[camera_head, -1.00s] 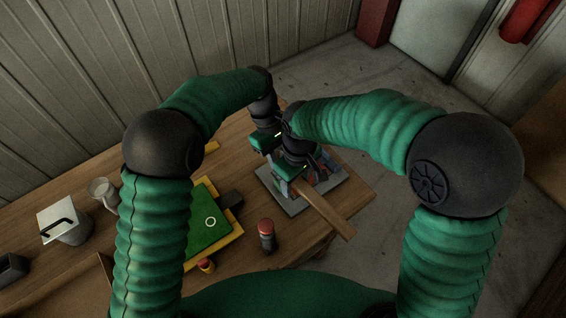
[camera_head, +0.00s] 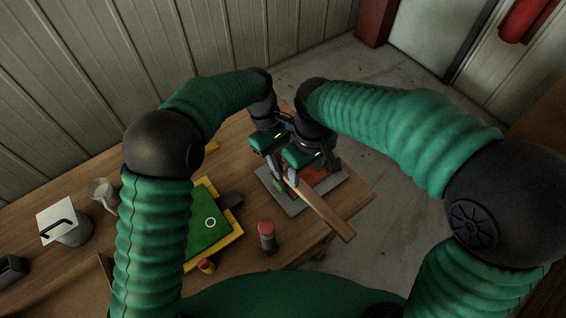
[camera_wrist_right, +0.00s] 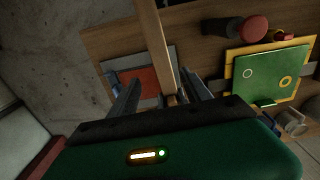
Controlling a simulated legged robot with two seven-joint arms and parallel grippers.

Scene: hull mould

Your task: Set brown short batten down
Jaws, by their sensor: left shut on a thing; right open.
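The brown batten (camera_head: 326,214) slants from my grippers over the near edge of the grey mould plate (camera_head: 293,208) and out past it toward the table's front right. It also shows in the right wrist view (camera_wrist_right: 152,40). My left gripper (camera_head: 280,184) is shut on the batten near its far end; its fingers are partly hidden. My right gripper (camera_head: 311,180) is open just to the right of the left one, over the plate. In the right wrist view its fingers (camera_wrist_right: 160,98) stand apart, with the batten's end between them. I cannot tell whether the batten touches the plate.
An orange-red patch (camera_wrist_right: 138,82) shows on the plate. A green board with a yellow frame (camera_head: 238,234) lies left of the plate. A red-capped dark cylinder (camera_head: 267,240) stands in front. A mug (camera_head: 102,192) and a grey container (camera_head: 66,230) are farther left.

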